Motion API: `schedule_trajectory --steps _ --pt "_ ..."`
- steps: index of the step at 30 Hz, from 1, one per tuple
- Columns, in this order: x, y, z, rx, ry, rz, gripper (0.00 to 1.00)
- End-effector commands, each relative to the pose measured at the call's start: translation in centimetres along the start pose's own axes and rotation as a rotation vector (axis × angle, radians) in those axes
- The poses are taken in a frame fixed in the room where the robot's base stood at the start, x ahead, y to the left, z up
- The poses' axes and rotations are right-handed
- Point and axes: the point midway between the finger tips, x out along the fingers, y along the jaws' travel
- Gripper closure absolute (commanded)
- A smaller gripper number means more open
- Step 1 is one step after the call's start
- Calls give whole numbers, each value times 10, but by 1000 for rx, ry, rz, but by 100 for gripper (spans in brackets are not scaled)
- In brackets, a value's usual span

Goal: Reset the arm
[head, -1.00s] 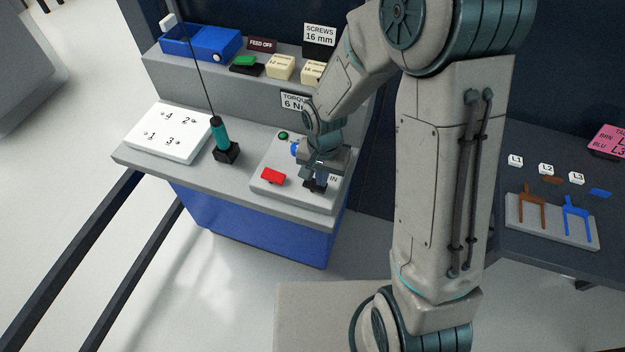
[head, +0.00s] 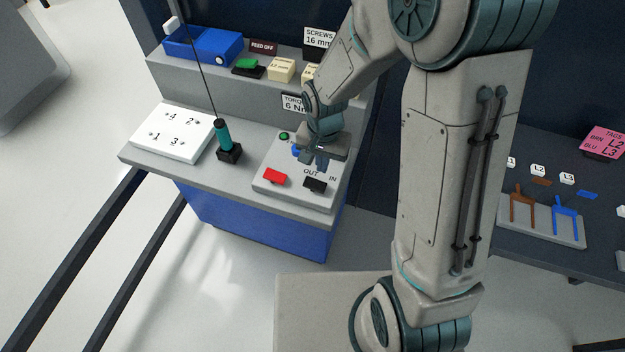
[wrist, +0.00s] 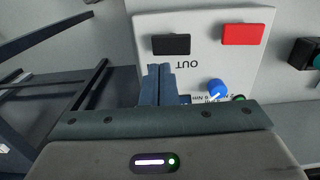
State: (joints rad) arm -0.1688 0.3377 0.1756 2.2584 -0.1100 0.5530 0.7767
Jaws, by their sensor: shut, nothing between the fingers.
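My gripper (head: 316,164) is over the grey-white control panel (head: 262,184) on the workbench, with its fingers together and nothing between them. The fingers (wrist: 159,84) also show in the wrist view, in front of the panel. A black switch (head: 315,185) marked OUT and IN lies just below the fingertips in the head view, apart from them. A red switch (head: 275,177) is to its left. A blue knob (wrist: 217,88) shows in the wrist view; in the head view my gripper partly hides it.
A teal screwdriver (head: 223,135) hangs on a cable in a black holder beside a white numbered plate (head: 172,132). A blue bin (head: 203,46) and cream boxes (head: 282,70) stand on the upper shelf. A dark table (head: 600,250) is at right.

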Motion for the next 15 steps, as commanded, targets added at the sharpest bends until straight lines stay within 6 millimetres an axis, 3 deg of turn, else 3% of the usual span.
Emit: schedule_trajectory --steps 10,15 --pt "0 0 0 0 0 0 100" --pt "-27 15 -3 -27 36 -6 100"
